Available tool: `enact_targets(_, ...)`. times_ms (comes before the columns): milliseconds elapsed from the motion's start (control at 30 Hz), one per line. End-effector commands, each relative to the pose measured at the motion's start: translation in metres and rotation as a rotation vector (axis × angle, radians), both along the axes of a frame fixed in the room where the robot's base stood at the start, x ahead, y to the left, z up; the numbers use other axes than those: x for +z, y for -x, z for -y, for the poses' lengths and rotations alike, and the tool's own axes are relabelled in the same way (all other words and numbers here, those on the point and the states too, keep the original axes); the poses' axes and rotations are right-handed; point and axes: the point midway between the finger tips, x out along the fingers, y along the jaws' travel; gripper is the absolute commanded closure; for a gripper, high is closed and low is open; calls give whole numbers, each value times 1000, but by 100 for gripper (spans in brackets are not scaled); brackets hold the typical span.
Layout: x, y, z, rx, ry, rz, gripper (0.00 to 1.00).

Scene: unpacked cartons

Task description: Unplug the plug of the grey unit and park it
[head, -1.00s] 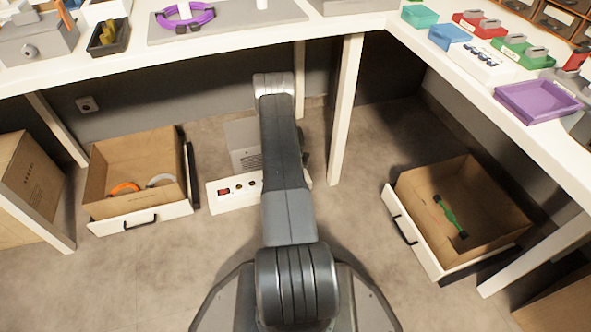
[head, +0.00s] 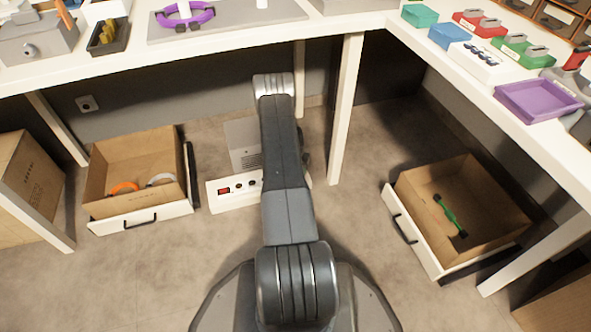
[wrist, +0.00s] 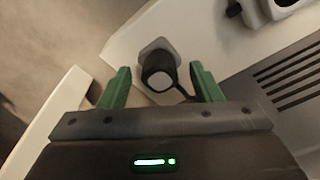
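The grey unit (head: 240,136) stands on the floor under the bench, behind a white socket strip (head: 218,202). Its vented grey side also shows at the right of the wrist view (wrist: 292,82). In the wrist view, a dark round plug (wrist: 159,76) with a pale end sits at a light grey socket on the white strip (wrist: 130,38), and a black cable leaves it to the right. My gripper (wrist: 161,84) is open, with one green finger on each side of the plug and visible gaps between. In the head view my arm hides the gripper and plug.
An open drawer box (head: 141,218) with an orange and a grey ring stands left. Another open drawer (head: 424,246) with a green tool stands right. White bench legs (head: 345,110) flank the space.

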Motion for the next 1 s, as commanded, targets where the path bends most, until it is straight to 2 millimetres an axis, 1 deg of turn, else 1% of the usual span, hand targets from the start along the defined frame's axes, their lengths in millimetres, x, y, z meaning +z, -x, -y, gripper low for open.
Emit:
enact_targets(200, 1, 0, 0, 0, 0, 0, 42)
enact_targets(267, 5, 0, 0, 0, 0, 0, 42)
enact_targets(333, 13, 1, 0, 0, 0, 1, 42)
enact_targets(467, 38, 3, -1, 0, 0, 2, 42)
enact_targets(600, 71, 7, -2, 0, -1, 1, 42)
enact_targets(800, 112, 12, -4, 0, 0, 1, 42)
enact_targets(900, 125, 14, -4, 0, 0, 0, 42)
enact_targets(1000, 133, 15, -5, 0, 0, 0, 42)
